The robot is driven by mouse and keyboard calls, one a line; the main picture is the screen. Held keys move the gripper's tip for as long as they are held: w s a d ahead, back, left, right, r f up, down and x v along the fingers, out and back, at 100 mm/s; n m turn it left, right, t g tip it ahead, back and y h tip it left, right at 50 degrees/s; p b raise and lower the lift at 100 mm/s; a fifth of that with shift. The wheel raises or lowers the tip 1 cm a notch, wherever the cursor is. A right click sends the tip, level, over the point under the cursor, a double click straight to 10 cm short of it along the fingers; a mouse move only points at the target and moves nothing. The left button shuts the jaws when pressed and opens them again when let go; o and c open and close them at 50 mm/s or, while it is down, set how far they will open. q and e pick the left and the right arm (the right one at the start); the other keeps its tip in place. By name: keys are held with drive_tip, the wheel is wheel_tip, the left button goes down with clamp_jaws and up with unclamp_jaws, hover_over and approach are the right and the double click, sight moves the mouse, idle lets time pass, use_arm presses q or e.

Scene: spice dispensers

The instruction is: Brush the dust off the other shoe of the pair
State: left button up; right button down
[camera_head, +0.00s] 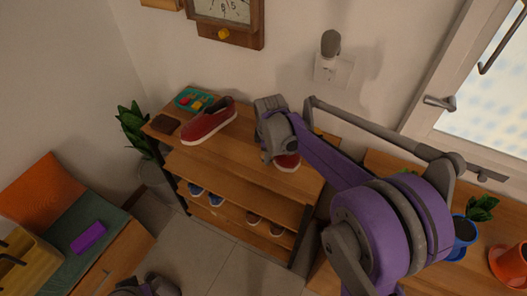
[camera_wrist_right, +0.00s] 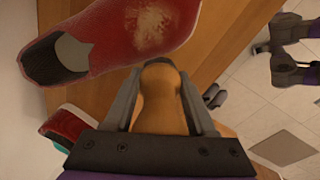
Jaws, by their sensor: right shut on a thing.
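A red shoe with a pale sole (camera_head: 209,122) stands on top of the wooden shelf. A second red shoe (camera_head: 288,163) is to its right, mostly hidden under my right gripper. In the right wrist view this nearer shoe (camera_wrist_right: 150,30) has a pale dusty patch on its red upper. The other shoe (camera_wrist_right: 65,127) shows partly at lower left. My right gripper (camera_wrist_right: 160,85) is shut on a light wooden brush handle (camera_wrist_right: 161,110), close beside the dusty shoe. The bristles are hidden, so I cannot tell whether they touch. My left gripper (camera_head: 145,288) is low at the bottom edge; its jaws are unclear.
A teal tray (camera_head: 192,98) and a dark brown item (camera_head: 166,124) lie at the shelf top's left end. Lower shelves hold blue shoes (camera_head: 206,195) and brown shoes (camera_head: 265,225). A potted plant (camera_head: 135,128) stands left; a wall lamp (camera_head: 331,45) is behind.

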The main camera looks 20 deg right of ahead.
sight(277, 157)
drive_tip(key=shift+s+d+f, duration=0.1)
drive_tip(key=shift+s+d, duration=0.2)
drive_tip(key=shift+d, duration=0.4)
drive_tip(key=shift+s+d, duration=0.3)
drive_tip(key=shift+d, duration=0.4)
drive_tip(key=shift+w+a, duration=0.35)
drive_tip(key=shift+a, duration=0.4)
drive_tip(key=shift+w+a, duration=0.3)
drive_tip(key=shift+a, duration=0.4)
drive_tip(key=shift+w+a, duration=0.35)
drive_tip(key=shift+a, duration=0.4)
drive_tip(key=shift+w+a, duration=0.3)
drive_tip(key=shift+a, duration=0.45)
wheel_tip(277, 157, up, 6)
drive_tip(key=s+p, duration=0.1)
drive_tip(key=p, duration=0.2)
drive_tip(key=shift+a+p, duration=0.2)
drive_tip(key=shift+p, duration=0.15)
